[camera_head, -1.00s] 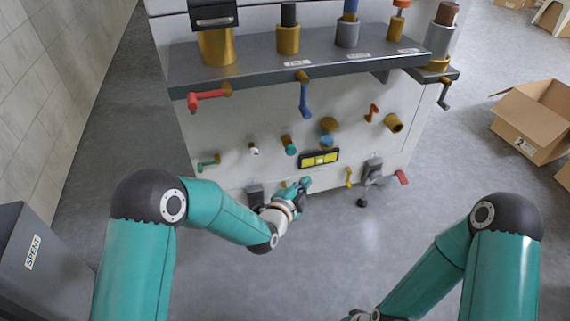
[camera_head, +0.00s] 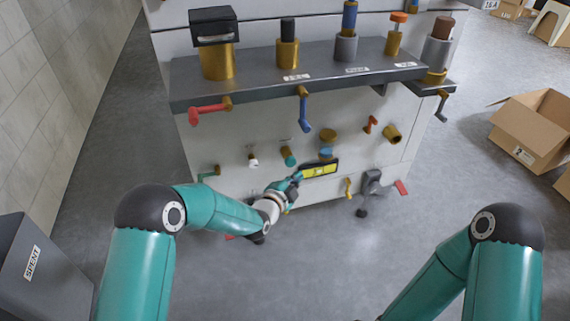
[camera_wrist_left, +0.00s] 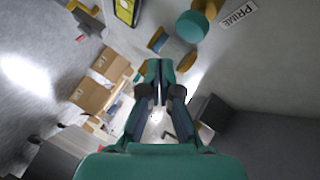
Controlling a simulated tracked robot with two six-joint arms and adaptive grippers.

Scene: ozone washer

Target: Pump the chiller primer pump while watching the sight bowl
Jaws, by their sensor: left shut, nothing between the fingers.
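The primer pump's teal round knob (camera_head: 289,158) stands out from the white machine panel on a brass stem. In the left wrist view the knob (camera_wrist_left: 191,27) is beside the PRIME label (camera_wrist_left: 238,14). The likely sight bowl is the amber and blue round fitting (camera_head: 327,143), above and right of the knob. My left gripper (camera_head: 298,177) is below and slightly right of the knob, near the panel. In the left wrist view its fingers (camera_wrist_left: 158,66) are closed together with nothing between them, apart from the knob. My right gripper is out of the frame.
A yellow level in a black frame (camera_head: 319,170) is just right of my left gripper. A red handle (camera_head: 208,107) and a blue handle (camera_head: 304,113) hang below the grey shelf (camera_head: 270,84). An open box (camera_head: 535,125) stands at right. The front floor is clear.

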